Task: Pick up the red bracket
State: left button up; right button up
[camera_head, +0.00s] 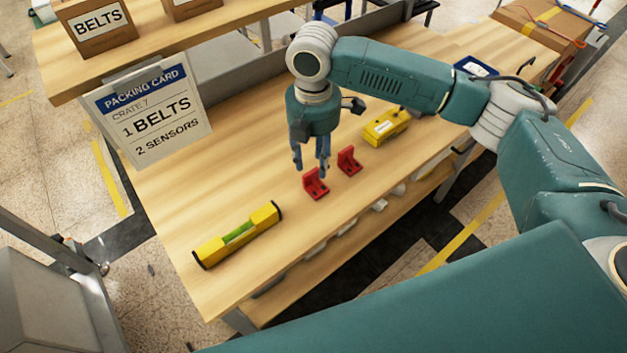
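Two red brackets lie on the wooden workbench (200,215). The nearer red bracket (315,186) is just below my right gripper (310,166), and the other red bracket (348,161) is a little further right and back. My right gripper points down with its fingers apart and nothing seen between them. The fingertips are just above or behind the nearer bracket; I cannot tell whether they touch it. My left gripper is not in view.
A yellow spirit level (237,234) lies at the bench's front left. A yellow box (386,127) sits behind the brackets to the right. A packing card (155,112) hangs at the left from a shelf with a BELTS box (98,30). The bench between card and brackets is clear.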

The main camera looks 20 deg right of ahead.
aim_at(310, 172)
jog(key=f, duration=0.3)
jog(key=f+p, duration=0.1)
jog(key=shift+w+a+f, duration=0.15)
jog(key=shift+a+f, duration=0.05)
jog(key=shift+a, duration=0.2)
jog(key=shift+f, duration=0.3)
jog(key=shift+w+f, duration=0.1)
jog(key=shift+c, duration=0.3)
jog(key=c, duration=0.9)
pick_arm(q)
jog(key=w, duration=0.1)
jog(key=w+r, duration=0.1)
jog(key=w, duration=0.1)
pick_arm(e)
grip_shut()
